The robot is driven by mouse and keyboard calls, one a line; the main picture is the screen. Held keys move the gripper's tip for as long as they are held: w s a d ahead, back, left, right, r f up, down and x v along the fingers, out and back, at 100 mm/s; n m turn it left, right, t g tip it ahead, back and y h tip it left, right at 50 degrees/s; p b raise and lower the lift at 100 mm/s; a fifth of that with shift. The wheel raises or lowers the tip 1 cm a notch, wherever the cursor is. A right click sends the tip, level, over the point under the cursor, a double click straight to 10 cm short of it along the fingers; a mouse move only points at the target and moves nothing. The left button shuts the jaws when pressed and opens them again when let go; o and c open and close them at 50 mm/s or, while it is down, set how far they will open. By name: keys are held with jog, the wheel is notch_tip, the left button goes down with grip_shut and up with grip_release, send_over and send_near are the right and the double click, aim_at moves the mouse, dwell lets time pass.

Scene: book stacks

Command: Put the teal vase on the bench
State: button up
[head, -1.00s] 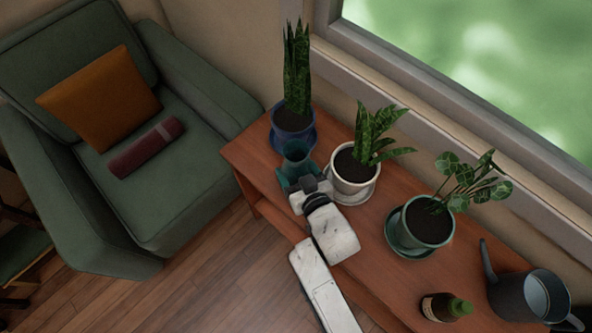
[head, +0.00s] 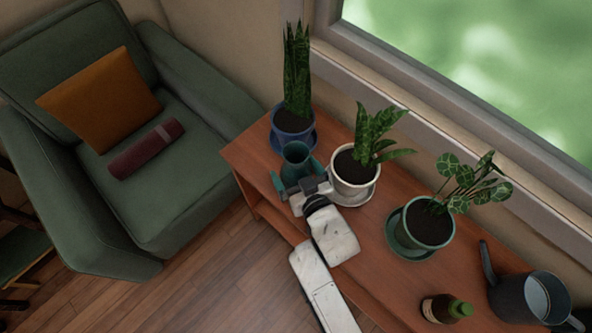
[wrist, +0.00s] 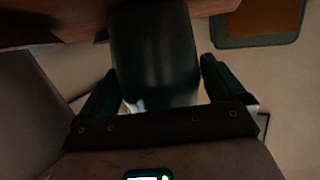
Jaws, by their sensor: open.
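The teal vase (head: 296,156) stands upright on the wooden bench (head: 253,158), in front of the blue pot at its far left end. In the wrist view the vase (wrist: 155,60) shows as a dark rounded body between the two fingers. My gripper (head: 296,173) is open, with one finger on each side of the vase's lower part. Gaps show between the fingers and the vase in the wrist view. My gripper hides the vase's base in the head view.
A snake plant in a blue pot (head: 293,136) stands behind the vase. A white pot (head: 352,182) is close on the right. A green pot (head: 425,234), a bottle (head: 445,308) and a watering can (head: 525,298) stand further right. A green armchair (head: 170,200) is at left.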

jog(key=p+v, duration=0.1)
jog(key=v, duration=1.1)
